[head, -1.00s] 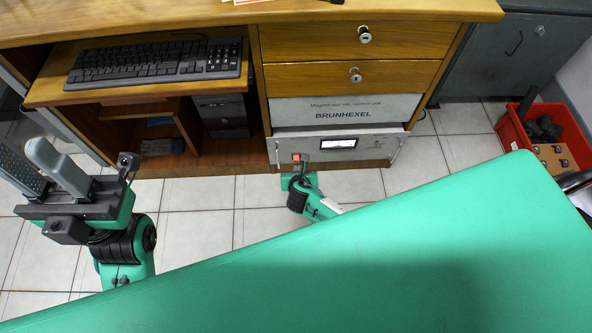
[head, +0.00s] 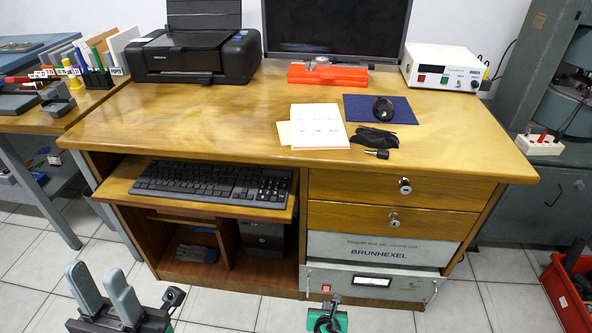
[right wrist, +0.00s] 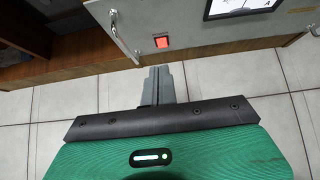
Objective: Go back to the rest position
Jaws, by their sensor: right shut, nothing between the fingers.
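My left gripper (head: 97,274) is at the lower left of the head view, in front of the desk. Its two grey fingers stand apart with nothing between them. My right gripper shows in the right wrist view (right wrist: 158,72), its grey fingers together and empty, just in front of and below the control unit. The BRUNHEXEL control unit (head: 378,251) sits under the desk drawers. Its red switch (right wrist: 162,41) is beyond my right fingertips, apart from them in the picture.
The wooden desk (head: 230,112) carries a printer, monitor, power supply and papers. A keyboard (head: 210,184) lies on its pulled-out shelf. A metal handle (right wrist: 122,35) stands out near my right fingers. A red crate (head: 566,300) is at the right. Tiled floor lies in front.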

